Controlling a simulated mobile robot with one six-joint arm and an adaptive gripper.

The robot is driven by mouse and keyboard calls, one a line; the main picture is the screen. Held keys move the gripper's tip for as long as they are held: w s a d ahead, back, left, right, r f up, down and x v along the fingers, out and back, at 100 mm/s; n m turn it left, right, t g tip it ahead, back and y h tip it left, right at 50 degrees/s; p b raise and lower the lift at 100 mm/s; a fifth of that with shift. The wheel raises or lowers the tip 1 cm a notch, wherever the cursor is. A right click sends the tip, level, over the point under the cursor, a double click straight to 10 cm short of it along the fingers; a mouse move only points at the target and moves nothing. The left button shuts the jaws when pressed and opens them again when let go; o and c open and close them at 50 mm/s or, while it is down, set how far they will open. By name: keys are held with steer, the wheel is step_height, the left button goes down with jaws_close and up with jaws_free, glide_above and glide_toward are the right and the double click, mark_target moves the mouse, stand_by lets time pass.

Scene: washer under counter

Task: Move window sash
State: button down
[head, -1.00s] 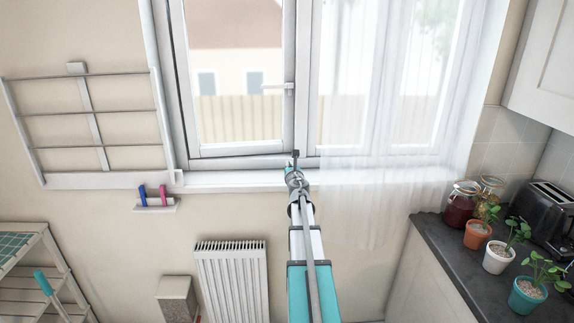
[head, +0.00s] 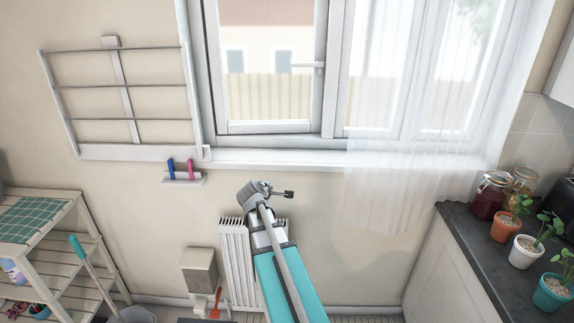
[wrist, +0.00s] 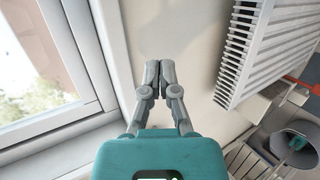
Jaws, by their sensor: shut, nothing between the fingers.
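The white window sash (head: 268,127) is the left pane of the window, with a white handle (head: 312,66) on its right side. It sits level in its frame and looks closed or nearly so; a small gap cannot be ruled out. Its lower part also shows at the left of the wrist view (wrist: 78,45). My gripper (head: 290,194) is below the window sill, in front of the wall above the radiator, apart from the sash. In the wrist view its two fingers (wrist: 159,66) are together with nothing between them.
The white sill (head: 270,158) runs under the window. A radiator (head: 235,255) is below my gripper. A sheer curtain (head: 395,185) hangs at right, beside a counter with jars and potted plants (head: 524,252). A wall rack (head: 120,100) and shelf (head: 50,235) are at left.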

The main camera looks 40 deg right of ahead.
steer(key=s+a+f+m+g+y, duration=0.2)
steer(key=s+a, duration=0.3)
steer(key=a, duration=0.6)
steer(key=s+a+f+m+g+y, duration=0.3)
steer(key=s+a+f+y, duration=0.1)
steer(key=a, duration=0.7)
steer(key=s+a+f+m+g+y, duration=0.2)
steer(key=s+a, duration=0.4)
steer(key=a, duration=0.5)
steer(key=shift+a+f+m+y, duration=0.15)
steer(key=shift+f+m+y, duration=0.65)
steer(key=shift+f+y, duration=0.1)
steer(key=shift+a, duration=0.75)
steer(key=shift+w, duration=0.1)
